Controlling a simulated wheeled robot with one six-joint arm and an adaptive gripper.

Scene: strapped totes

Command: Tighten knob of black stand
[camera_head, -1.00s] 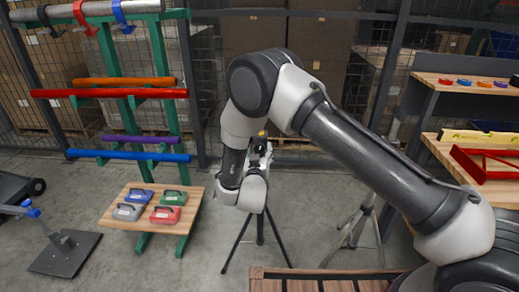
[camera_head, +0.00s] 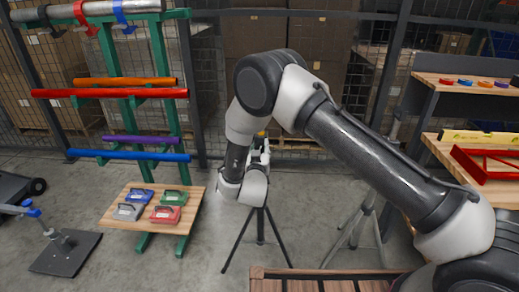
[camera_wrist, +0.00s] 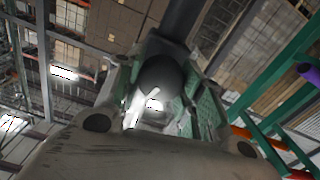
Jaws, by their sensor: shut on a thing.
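The black stand (camera_head: 260,229) is a tripod with spread dark legs on the concrete floor, in the middle of the head view. Its upper part is largely hidden behind my arm and gripper (camera_head: 260,152). A small yellow part (camera_head: 262,133) shows just above the gripper. In the wrist view a dark rounded knob (camera_wrist: 160,74) sits between the green-padded fingers of my gripper (camera_wrist: 172,88), which is shut on it. A dark post (camera_wrist: 184,20) runs beyond the knob. The knob's markings and thread are not visible.
A grey tripod (camera_head: 358,228) stands to the right, behind my arm. A wooden-edged surface (camera_head: 300,273) is in front. Wire fencing closes the back.

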